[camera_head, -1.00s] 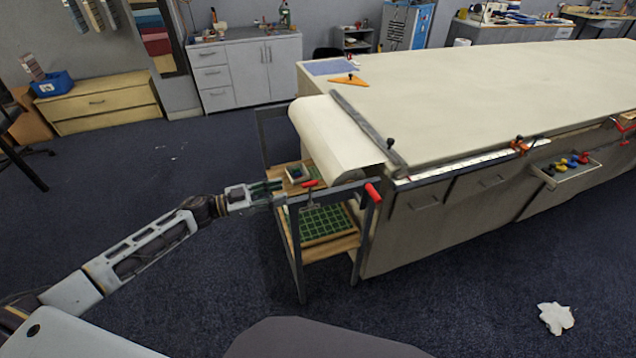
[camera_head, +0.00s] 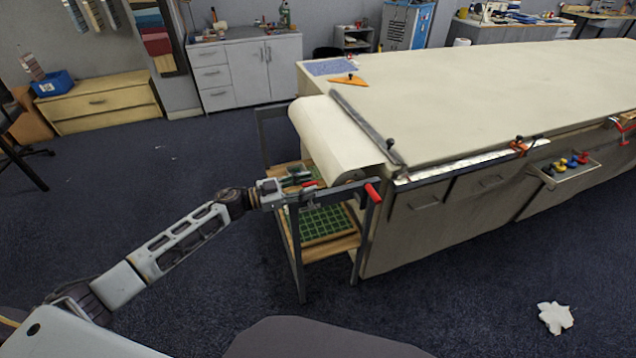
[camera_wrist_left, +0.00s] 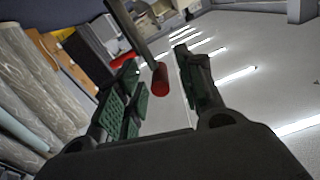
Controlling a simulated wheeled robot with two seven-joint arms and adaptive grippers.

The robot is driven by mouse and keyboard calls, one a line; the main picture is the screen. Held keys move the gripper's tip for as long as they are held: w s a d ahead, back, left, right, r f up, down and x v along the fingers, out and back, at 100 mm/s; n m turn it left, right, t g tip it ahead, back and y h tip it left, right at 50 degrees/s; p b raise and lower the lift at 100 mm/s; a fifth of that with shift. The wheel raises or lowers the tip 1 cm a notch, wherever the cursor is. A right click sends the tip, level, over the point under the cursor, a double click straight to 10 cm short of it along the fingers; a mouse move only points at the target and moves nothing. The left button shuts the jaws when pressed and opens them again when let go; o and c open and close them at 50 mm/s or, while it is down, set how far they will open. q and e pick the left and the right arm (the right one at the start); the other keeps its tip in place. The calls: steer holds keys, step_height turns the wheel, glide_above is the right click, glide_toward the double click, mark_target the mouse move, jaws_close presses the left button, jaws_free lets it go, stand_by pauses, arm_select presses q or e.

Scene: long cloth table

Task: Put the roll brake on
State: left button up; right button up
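The roll brake appears to be the lever with a red grip (camera_head: 311,183) on the end frame of the cloth roll (camera_head: 335,138). My left gripper (camera_head: 302,182) is at this red grip. In the left wrist view the red grip (camera_wrist_left: 160,79), on a grey bar (camera_wrist_left: 130,27), shows between the two green-padded fingers (camera_wrist_left: 157,75). The fingers are open, with a gap to each side of the grip. My gripper hides part of the lever in the head view. My right gripper is not in view.
A second red handle (camera_head: 373,193) sticks out at the frame's right corner. The grey roll stand (camera_head: 295,245) has wooden shelves with a green gridded mat (camera_head: 325,222). The long cloth table (camera_head: 480,95) stands to the right. Floor left of the stand is clear.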

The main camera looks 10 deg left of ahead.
mark_target(318, 182)
arm_select(q)
steer(key=shift+x, duration=2.1)
jaws_close()
